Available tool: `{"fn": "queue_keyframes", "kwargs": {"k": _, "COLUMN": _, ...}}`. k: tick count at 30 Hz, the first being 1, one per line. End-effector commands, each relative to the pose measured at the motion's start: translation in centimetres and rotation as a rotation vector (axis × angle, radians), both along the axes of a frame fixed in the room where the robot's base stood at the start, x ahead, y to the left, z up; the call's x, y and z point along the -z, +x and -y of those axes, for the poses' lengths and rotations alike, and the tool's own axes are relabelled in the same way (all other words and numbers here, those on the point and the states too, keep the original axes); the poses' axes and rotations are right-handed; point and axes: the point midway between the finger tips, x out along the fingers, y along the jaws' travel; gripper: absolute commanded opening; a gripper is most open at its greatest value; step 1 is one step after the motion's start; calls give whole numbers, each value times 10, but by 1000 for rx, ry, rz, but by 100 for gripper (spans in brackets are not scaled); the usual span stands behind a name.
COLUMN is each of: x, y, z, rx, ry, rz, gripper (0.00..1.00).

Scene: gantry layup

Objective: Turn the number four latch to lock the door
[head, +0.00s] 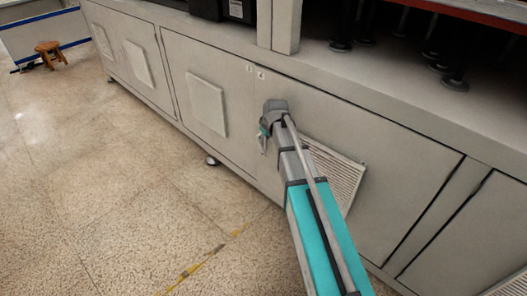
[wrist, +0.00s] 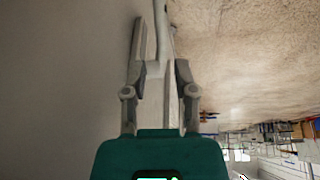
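The number four door (head: 330,120) is a flat grey cabinet panel with a small "4" label (head: 261,75) at its upper left corner. It looks flush with the cabinet front. My gripper (head: 264,138) is at the left edge of this door, below the label, close to the panel. The latch cannot be made out; my gripper and wrist cover that area. In the wrist view my gripper (wrist: 152,28) points along the grey cabinet face, its fingers near each other. Whether they hold anything is unclear.
A louvred vent (head: 335,172) is on the door, behind my arm. Door three (head: 205,103) stands to the left, apparently closed. The speckled floor (head: 120,190) in front is clear. A wooden stool (head: 50,52) stands far left. A caster foot (head: 211,161) shows under the cabinet.

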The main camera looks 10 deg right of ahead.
Motion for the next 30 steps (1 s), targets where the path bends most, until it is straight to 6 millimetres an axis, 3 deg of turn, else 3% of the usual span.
{"fn": "queue_keyframes", "kwargs": {"k": 30, "x": 76, "y": 30, "z": -10, "rx": 0, "ry": 0, "rz": 0, "gripper": 37}}
